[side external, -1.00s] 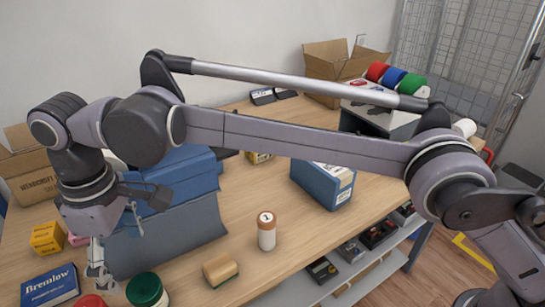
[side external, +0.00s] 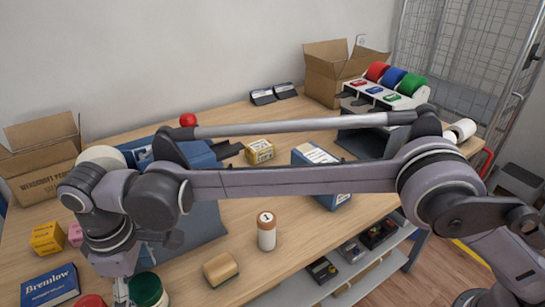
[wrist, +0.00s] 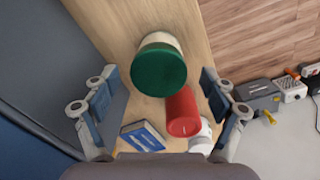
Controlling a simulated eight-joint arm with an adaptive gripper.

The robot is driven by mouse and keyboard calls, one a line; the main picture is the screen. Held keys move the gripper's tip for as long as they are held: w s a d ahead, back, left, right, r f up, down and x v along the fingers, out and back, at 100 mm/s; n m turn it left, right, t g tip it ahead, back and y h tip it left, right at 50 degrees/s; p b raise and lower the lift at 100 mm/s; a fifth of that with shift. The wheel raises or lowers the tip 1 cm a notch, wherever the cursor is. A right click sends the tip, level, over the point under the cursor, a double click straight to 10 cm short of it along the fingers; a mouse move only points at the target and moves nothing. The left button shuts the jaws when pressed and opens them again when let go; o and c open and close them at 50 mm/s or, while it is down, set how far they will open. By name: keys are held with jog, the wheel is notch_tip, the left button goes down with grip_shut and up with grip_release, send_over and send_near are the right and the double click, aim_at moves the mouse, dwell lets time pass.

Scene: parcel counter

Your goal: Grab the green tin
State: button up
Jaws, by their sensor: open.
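The green tin (side external: 147,291) stands near the front edge of the table in the side view, cut by the picture's bottom. In the wrist view the green tin (wrist: 158,72) shows its dark green lid and part of a pale side. My gripper (wrist: 161,84) is open, with one finger on each side of the tin in that view. I see clear gaps and no contact. In the side view my gripper (side external: 122,291) is just left of the tin, and its fingertips are partly out of frame.
A red tin (wrist: 183,113) is close beside the green one, with a blue-white box (wrist: 143,136) near it. A large blue box (side external: 205,225) stands behind.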

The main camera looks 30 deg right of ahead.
jog(key=shift+f, duration=1.4)
jog(key=shift+c, duration=0.3)
jog(key=c, duration=1.3)
